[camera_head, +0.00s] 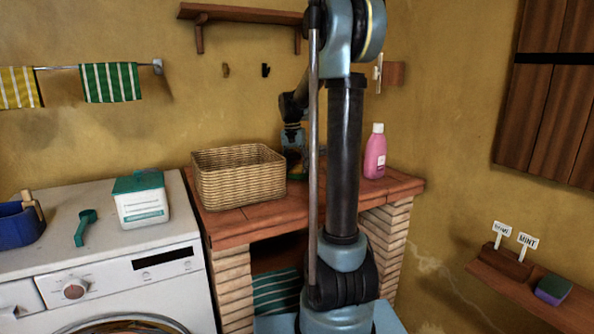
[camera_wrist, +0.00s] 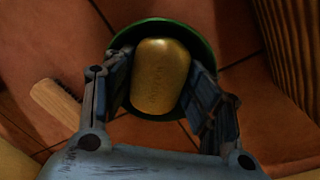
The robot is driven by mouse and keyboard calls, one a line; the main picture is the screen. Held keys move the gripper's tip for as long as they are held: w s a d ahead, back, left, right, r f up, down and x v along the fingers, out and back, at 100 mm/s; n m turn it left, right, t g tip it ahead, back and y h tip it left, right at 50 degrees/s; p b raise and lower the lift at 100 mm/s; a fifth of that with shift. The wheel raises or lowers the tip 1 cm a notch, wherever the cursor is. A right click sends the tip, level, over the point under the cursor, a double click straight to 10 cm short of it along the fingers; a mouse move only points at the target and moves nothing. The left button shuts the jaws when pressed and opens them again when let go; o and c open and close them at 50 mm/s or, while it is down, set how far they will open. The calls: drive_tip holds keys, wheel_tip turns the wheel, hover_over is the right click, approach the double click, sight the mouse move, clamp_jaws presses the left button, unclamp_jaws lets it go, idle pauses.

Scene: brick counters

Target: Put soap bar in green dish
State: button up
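The soap bar (camera_wrist: 160,75) is a yellow-gold rounded block with faint lettering, seen from above in the wrist view. It sits between the two fingers of my gripper (camera_wrist: 160,62), which appear to touch its left and right sides. The green dish (camera_wrist: 160,26) is round and lies directly beneath the bar, its rim showing around the far side and edges. I cannot tell whether the bar rests on the dish or is held just above it. In the head view, my arm largely hides this spot beside the basket.
A wicker basket (camera_head: 238,178) stands on the tiled brick counter (camera_head: 262,222), close to the gripper's right in the wrist view. A wooden-handled brush (camera_wrist: 54,102) lies left of the dish. A pink bottle (camera_head: 375,152) stands at the counter's right back. A washing machine (camera_head: 125,275) adjoins left.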

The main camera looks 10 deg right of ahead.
sight(294, 168)
wheel_tip(294, 168, up, 12)
drive_tip(key=a, duration=0.1)
drive_tip(key=shift+w, duration=0.3)
idle(0.4)
drive_tip(key=shift+s, duration=0.1)
